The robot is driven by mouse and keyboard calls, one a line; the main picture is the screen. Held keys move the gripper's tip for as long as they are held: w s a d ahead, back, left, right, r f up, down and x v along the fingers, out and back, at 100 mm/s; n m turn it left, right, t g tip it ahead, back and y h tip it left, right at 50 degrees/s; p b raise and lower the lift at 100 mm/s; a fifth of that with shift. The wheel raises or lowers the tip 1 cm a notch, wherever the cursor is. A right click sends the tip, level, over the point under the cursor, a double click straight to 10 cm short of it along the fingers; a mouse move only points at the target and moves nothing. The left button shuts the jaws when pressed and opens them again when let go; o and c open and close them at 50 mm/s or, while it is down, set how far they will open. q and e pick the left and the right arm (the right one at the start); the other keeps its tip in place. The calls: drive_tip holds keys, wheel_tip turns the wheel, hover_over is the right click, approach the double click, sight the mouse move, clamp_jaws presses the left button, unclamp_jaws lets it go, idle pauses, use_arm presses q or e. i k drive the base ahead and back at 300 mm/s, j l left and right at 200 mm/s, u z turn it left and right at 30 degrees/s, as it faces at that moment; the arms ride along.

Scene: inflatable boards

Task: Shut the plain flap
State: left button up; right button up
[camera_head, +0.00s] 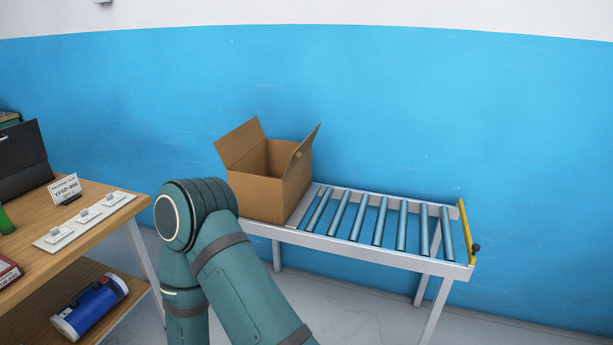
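An open cardboard box (265,200) stands at the left end of a roller conveyor. Its left flap (240,142) is raised and leans outward to the left; its visible face looks plain. Its right flap (307,140) is also raised and tilts outward to the right, seen nearly edge-on, with a small pale mark near its base. I cannot tell for sure which is the plain flap. My teal arm bends in front of the box's lower left and hides part of it. Neither of my grippers is in view.
The roller conveyor (375,253) has bare rollers right of the box and a yellow end stop (464,231). A wooden table (95,233) at left holds a sign (65,187) and a white strip (86,220). A blue cylinder (90,306) lies on its lower shelf. A blue wall stands behind.

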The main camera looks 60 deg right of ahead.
sight(231, 148)
drive_tip(key=z, duration=1.55)
drive_tip(key=i+z, duration=0.2)
drive_tip(key=i+j, duration=0.05)
